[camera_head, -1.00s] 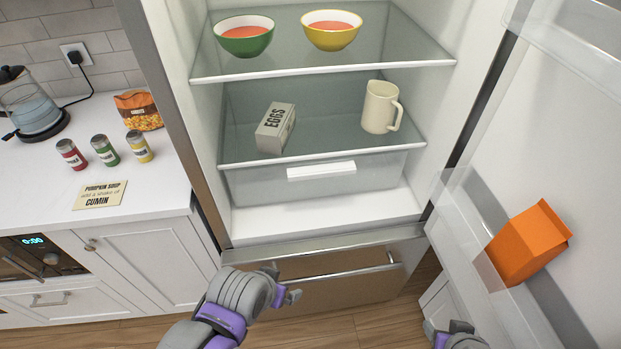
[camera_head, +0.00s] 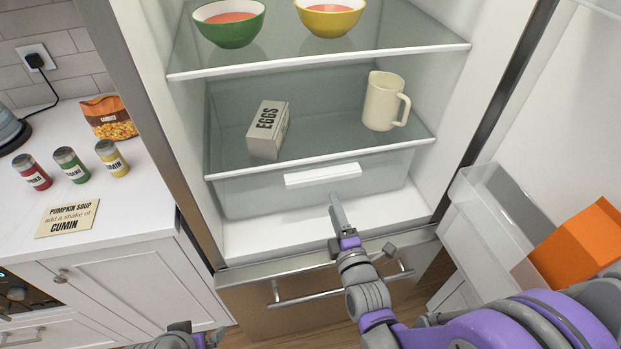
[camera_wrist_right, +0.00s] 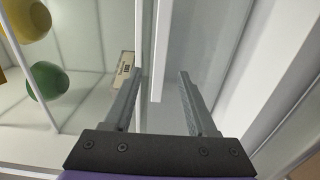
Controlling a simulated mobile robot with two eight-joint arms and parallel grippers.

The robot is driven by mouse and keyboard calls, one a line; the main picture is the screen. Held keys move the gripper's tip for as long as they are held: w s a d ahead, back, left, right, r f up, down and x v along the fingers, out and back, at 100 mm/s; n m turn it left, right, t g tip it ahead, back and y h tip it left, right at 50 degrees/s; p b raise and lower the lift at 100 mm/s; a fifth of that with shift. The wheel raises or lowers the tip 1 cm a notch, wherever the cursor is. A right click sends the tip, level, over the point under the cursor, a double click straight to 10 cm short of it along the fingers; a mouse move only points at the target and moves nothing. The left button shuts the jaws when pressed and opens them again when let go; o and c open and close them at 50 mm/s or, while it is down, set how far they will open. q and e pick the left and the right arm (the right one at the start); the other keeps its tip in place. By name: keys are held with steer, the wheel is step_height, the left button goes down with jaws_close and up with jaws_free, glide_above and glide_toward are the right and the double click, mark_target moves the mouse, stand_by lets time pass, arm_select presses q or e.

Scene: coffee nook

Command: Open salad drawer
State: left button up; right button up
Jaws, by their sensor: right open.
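The salad drawer (camera_head: 265,196) is a clear bin under the lowest glass shelf in the open fridge. It looks shut, with a white handle strip (camera_head: 322,175) along its upper front. My right gripper (camera_head: 337,212) is just in front of and below the handle strip, fingers pointing up at it. In the right wrist view its fingers (camera_wrist_right: 158,88) are apart, and the white handle strip (camera_wrist_right: 161,60) shows beyond and between them. I cannot tell whether they touch it. My left gripper (camera_head: 205,338) is low at the bottom edge, mostly cut off, its jaws unclear.
An egg box (camera_head: 267,130) and a cream mug (camera_head: 384,102) stand on the shelf above the drawer. Green (camera_head: 229,22) and yellow (camera_head: 328,20) bowls stand higher up. The open door at right has a clear bin with an orange carton (camera_head: 580,245). The fridge floor (camera_head: 285,232) is bare.

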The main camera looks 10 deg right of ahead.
mark_target(325, 181)
steer(key=w, duration=0.9)
steer(key=shift+w+a, duration=0.1)
steer(key=shift+w, duration=0.2)
jaws_close()
stand_by(1.0)
